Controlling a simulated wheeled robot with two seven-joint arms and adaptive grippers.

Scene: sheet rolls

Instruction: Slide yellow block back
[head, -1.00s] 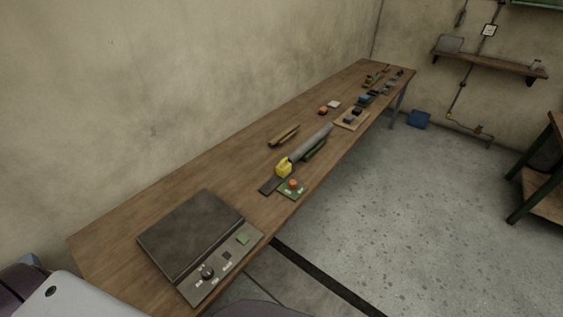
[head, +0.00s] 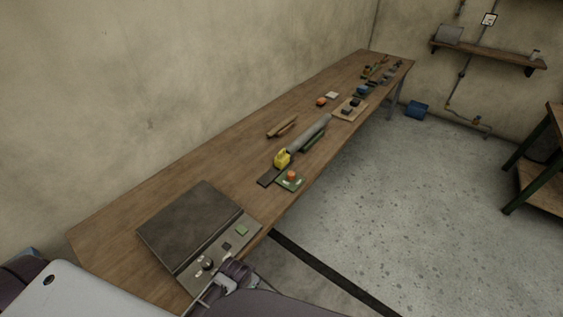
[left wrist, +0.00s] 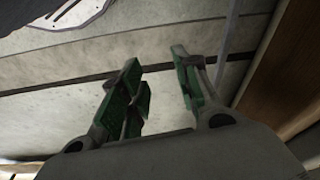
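The yellow block (head: 282,159), with a raised loop on top, stands on the bench at the near end of a long grey roll (head: 311,133). A dark flat strip (head: 268,176) lies just in front of the block.
A wide grey box (head: 195,227) with a knob and buttons fills the near end of the wooden bench (head: 120,222). A green plate with an orange button (head: 291,178) sits beside the block. Brown pieces (head: 282,127) and several small items lie farther along. Open floor lies right.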

